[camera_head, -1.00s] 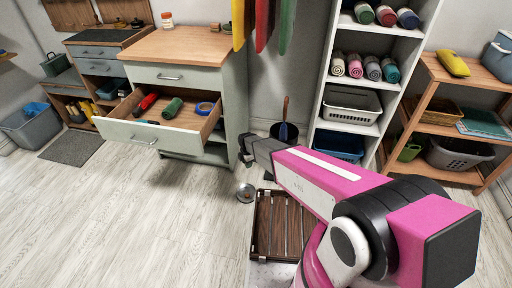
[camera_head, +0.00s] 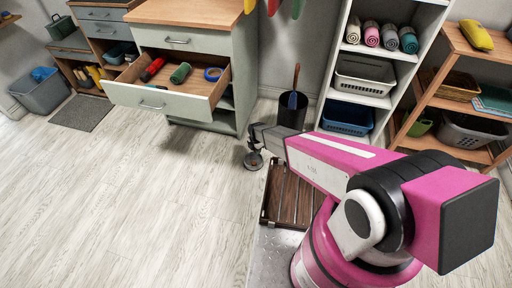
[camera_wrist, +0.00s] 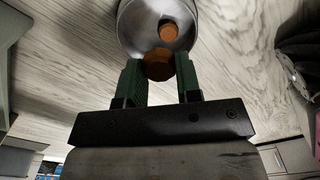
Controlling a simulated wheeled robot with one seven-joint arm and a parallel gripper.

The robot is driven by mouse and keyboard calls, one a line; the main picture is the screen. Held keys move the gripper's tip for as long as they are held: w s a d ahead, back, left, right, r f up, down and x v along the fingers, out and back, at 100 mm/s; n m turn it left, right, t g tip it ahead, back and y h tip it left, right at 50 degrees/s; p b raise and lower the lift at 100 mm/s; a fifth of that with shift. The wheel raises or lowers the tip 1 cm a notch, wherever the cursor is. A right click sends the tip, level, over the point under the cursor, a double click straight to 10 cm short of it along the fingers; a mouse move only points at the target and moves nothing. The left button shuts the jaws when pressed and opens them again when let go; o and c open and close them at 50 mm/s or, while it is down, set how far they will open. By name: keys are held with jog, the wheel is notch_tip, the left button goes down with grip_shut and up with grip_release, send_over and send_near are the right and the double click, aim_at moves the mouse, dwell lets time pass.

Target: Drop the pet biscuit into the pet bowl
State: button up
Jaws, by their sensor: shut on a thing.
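The metal pet bowl (camera_wrist: 130,22) lies on the floor, seen from above in the wrist view. In the head view the bowl (camera_head: 253,161) is partly hidden below my gripper (camera_head: 255,150). In the wrist view my gripper (camera_wrist: 160,72) has green fingers shut on the brown pet biscuit (camera_wrist: 158,68), which overlaps the bowl's near edge in the picture. A second round orange-brown shape (camera_wrist: 168,32) shows inside the bowl; I cannot tell whether it is a reflection or another biscuit.
The open drawer (camera_head: 160,103) holds several items and juts out at the left. A black bin (camera_head: 292,109) stands behind my gripper.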

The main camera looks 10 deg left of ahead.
jog(key=shift+f, duration=0.95)
jog(key=o, duration=1)
jog(key=shift+c, duration=0.2)
jog(key=shift+r, duration=0.15)
notch_tip(320, 180, up, 11)
jog(key=shift+f, duration=0.2)
